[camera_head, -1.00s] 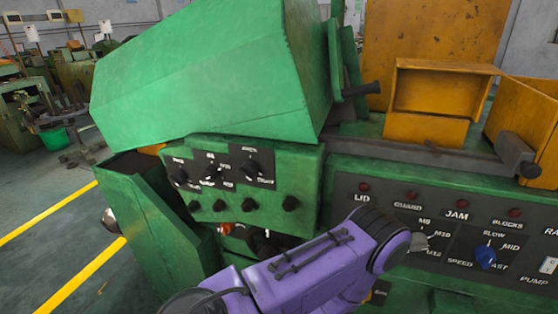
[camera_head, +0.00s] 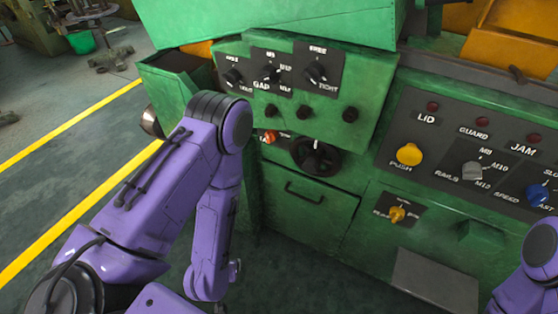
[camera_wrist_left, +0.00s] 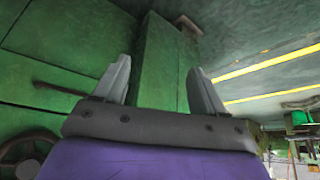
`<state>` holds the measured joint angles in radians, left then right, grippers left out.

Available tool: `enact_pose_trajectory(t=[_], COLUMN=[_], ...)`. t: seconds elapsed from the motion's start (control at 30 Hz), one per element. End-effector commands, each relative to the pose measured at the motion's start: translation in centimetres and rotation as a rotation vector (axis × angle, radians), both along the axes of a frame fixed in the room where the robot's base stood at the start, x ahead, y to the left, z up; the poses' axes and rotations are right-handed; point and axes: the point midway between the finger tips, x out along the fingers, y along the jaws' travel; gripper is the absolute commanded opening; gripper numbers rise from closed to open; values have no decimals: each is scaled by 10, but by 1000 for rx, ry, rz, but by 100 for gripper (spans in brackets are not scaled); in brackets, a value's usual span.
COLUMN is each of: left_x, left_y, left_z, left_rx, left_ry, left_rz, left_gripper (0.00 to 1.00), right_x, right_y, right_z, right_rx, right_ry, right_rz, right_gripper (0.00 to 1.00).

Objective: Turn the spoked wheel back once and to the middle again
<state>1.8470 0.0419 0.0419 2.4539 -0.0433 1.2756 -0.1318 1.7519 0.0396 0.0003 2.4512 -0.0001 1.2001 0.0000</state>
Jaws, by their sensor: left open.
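The dark spoked wheel (camera_head: 316,157) sits on the green machine front below the knob panel, above a drawer with a handle. It also shows at the lower left of the left wrist view (camera_wrist_left: 28,155), partly cut off. My left arm is left of the wheel in the head view, its forearm hanging down, and its fingers cannot be made out there. In the left wrist view my left gripper (camera_wrist_left: 160,66) is open and empty, pointing at green machine surfaces, with the wheel off to its side and not touched. My right gripper is out of view.
A knob panel (camera_head: 290,85) overhangs the wheel. A yellow push button (camera_head: 410,154), a grey selector (camera_head: 473,171) and a blue knob (camera_head: 537,195) are to the right. Part of my right arm shows at the lower right. Open floor with yellow lines lies left.

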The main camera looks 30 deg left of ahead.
Motion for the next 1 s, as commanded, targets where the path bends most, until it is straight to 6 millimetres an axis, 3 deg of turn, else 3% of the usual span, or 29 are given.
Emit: enact_pose_trajectory(t=[0.03, 0.07, 0.13, 0.23, 0.3, 0.4, 0.5, 1.0], left_x=[43, 71, 130, 186, 206, 218, 225, 318], left_y=[-15, -25, -50, -80, -95, -108, -113, -115], left_z=[-19, -16, 4, 53, 89, 128, 146, 149], left_rx=[8, 22, 82, 206, 294, 386, 423, 425], left_ry=[-119, -200, -409, -684, -837, -972, -1018, -1015], left_rz=[-86, -153, -301, -461, -529, -577, -590, -590], left_gripper=[71, 71, 71, 71, 71, 71, 71, 71], right_x=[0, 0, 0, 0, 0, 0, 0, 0], right_y=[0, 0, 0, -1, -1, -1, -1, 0], right_z=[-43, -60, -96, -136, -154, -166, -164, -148], right_rx=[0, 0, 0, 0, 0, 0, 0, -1], right_ry=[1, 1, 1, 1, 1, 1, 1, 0], right_rz=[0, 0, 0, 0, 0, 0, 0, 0], right_gripper=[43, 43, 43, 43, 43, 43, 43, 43])
